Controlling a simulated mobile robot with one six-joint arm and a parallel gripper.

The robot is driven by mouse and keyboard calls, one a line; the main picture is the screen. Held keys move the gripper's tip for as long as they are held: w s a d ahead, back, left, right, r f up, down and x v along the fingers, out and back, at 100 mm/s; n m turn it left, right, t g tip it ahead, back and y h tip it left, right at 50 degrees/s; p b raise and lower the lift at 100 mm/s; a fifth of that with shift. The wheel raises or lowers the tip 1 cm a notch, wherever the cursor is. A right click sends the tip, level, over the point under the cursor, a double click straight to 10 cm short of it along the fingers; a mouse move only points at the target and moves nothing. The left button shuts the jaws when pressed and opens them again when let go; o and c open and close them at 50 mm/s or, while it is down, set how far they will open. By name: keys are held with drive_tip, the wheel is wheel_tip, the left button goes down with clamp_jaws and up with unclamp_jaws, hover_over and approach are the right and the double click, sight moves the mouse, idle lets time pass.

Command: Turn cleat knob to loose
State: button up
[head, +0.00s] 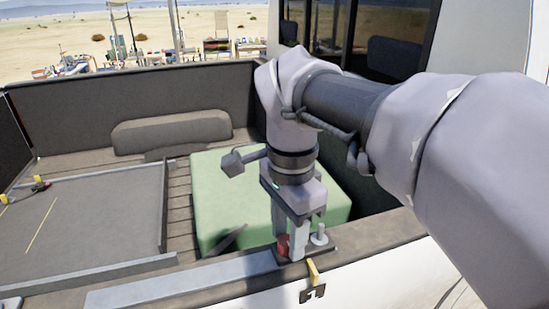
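The cleat is a dark plate (322,251) on the truck bed's near rim. It carries a red knob (283,244) and a grey metal post (319,235). A yellow tab (313,271) hangs at its front edge above a black label marked "1" (313,294). My gripper (290,246) points straight down over the plate, its pale fingers at the red knob. The fingers hide part of the knob, so I cannot tell whether they press on it. The knob's setting is not readable.
A large pale green block (225,195) stands in the truck bed just behind my gripper. A grey flat panel (90,225) lies at left with small yellow-marked items. The bed's near rim (190,285) runs along the front. Sand and shelving lie beyond.

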clamp_jaws()
drive_tip(key=shift+r, duration=0.1)
drive_tip(key=n+p, duration=0.2)
drive_tip(key=n, duration=0.1)
drive_tip(key=shift+r+n+p, duration=0.1)
drive_tip(key=shift+n+p, duration=0.2)
drive_tip(key=shift+n, duration=0.1)
drive_tip(key=n+p, duration=0.3)
drive_tip(key=n, duration=0.2)
drive_tip(key=shift+a+n, duration=0.1)
drive_tip(key=shift+n, duration=0.2)
drive_tip(key=n+p, duration=0.2)
drive_tip(key=n, duration=0.2)
drive_tip(key=shift+p, duration=0.3)
drive_tip(key=shift+n+p, duration=0.9)
drive_tip(key=shift+n, duration=1.3)
drive_tip(key=shift+o, duration=1.9)
unclamp_jaws()
